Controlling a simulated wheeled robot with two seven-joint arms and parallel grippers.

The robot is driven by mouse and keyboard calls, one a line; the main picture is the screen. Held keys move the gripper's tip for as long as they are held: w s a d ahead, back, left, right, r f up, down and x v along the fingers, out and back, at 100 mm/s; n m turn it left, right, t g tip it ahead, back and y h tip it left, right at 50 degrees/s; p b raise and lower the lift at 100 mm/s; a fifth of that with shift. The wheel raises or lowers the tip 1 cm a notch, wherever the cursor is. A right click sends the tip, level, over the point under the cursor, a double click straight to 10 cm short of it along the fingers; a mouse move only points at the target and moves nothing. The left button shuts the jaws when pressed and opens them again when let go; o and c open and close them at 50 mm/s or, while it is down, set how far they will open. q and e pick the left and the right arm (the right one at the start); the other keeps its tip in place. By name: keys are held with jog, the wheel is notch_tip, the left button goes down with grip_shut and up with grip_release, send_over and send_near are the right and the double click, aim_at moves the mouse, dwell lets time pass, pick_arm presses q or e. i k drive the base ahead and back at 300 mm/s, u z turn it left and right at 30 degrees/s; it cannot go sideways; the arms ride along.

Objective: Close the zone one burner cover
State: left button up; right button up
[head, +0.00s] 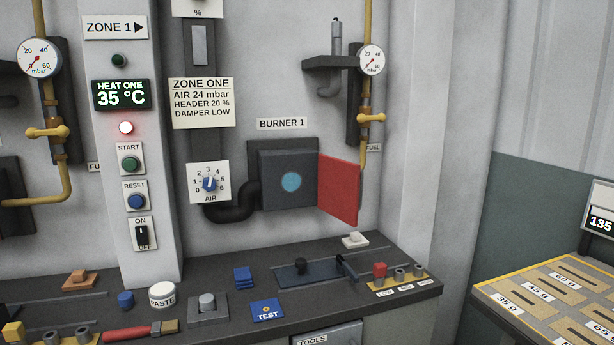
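The zone one burner (287,182) is a dark box on the wall under a "BURNER 1" label (283,124), with a round blue spot (291,182) on its front. Its red cover (338,188) is hinged at the box's right edge and stands open, swung out to the right. The burner front is uncovered. Neither of my grippers shows in the head view.
A dark bench (390,304) runs below the burner, holding a paste jar (162,295), blue blocks, a test card (267,310) and a black lever fixture (310,270). A yellow gas pipe (367,95) runs down behind the cover. A weighing table (560,300) stands at right.

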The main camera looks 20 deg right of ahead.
aim_at(340, 182)
jog(key=z, duration=0.45)
jog(key=i, duration=1)
jog(key=z, duration=0.25)
